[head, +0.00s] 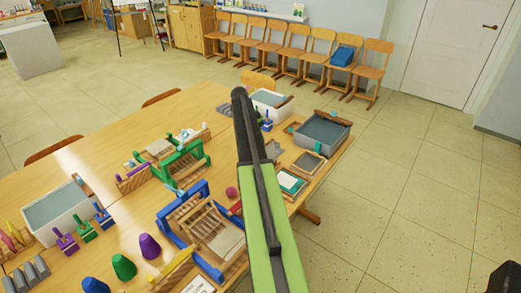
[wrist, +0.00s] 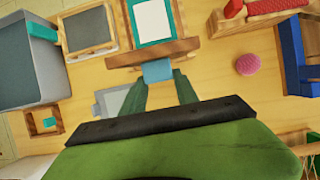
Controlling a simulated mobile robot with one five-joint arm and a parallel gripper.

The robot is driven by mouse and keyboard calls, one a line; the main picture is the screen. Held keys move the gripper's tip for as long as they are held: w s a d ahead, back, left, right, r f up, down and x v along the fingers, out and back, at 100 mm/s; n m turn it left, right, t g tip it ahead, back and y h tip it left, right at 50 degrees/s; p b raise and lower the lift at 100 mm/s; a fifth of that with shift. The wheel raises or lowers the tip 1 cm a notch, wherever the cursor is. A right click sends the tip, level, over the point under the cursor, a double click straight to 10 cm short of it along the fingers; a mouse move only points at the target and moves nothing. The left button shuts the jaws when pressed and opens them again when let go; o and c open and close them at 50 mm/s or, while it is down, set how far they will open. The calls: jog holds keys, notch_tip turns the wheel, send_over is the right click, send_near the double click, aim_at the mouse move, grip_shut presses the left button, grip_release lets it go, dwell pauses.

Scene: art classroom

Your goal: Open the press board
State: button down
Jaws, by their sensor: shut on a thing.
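The wooden board that I take for the press board (wrist: 185,47) is at the top middle of the wrist view, with a white sheet on a teal backing (wrist: 154,20) inside its wooden edges. A light-blue tab (wrist: 157,70) sticks out from its near edge. My gripper (wrist: 157,81) is shut on this tab, its two dark-green fingers on either side. In the head view the teal and white sheet (head: 290,183) shows at the table's right edge, just right of my arm. My arm hides the gripper and tab there. I cannot tell whether the board is lifted at all.
A grey framed panel (wrist: 88,30) and a grey tub (wrist: 30,65) lie left of the board. A pink ball (wrist: 248,65) and a blue frame (wrist: 291,60) stand to the right. The wooden table (head: 100,170) is crowded; open floor (head: 400,190) lies to its right.

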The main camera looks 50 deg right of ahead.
jog(key=shift+a, duration=0.2)
jog(key=c, duration=0.9)
grip_release()
jog(key=shift+d, duration=0.15)
